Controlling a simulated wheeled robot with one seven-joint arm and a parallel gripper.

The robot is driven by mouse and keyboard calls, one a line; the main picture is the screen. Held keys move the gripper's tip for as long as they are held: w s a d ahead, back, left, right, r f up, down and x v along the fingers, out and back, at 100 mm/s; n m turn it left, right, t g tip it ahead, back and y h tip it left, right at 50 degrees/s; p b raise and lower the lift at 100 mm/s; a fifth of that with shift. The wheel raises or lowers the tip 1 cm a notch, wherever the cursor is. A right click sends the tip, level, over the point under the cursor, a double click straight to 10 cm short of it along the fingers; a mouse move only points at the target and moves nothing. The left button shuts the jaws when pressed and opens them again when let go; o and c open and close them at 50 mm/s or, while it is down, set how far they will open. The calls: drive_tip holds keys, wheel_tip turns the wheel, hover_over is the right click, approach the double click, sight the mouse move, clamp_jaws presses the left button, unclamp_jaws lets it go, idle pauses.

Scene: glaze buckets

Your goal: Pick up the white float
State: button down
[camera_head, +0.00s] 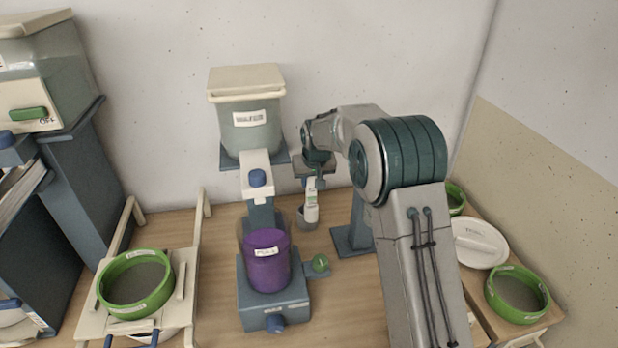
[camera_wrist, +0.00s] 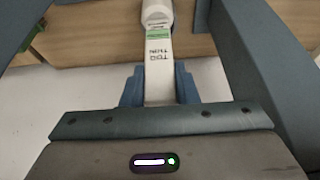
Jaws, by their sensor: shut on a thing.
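The white float (camera_head: 312,208) is a slim white stick with a green band. It hangs upright below my gripper (camera_head: 313,178) in the head view. In the wrist view the float (camera_wrist: 158,68) shows the words "TOO THIN" below its green band, with a rounded white end at the top of the picture. My gripper (camera_wrist: 159,88) is shut on the float, with blue-grey fingers on either side of it. A small grey cup (camera_head: 306,222) is right by the float's lower end; I cannot tell whether the end is inside it.
A clear cylinder with purple glaze (camera_head: 267,262) stands on a blue stand left of the float, with a green knob (camera_head: 320,263) beside it. A lidded bucket (camera_head: 250,125) is behind. Green-rimmed sieves (camera_head: 136,308) (camera_head: 538,306) and a white lid (camera_head: 480,242) lie at the sides.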

drive_tip(key=s+d+b, duration=0.3)
drive_tip(key=s, duration=0.9)
drive_tip(key=shift+d, duration=0.25)
idle(0.4)
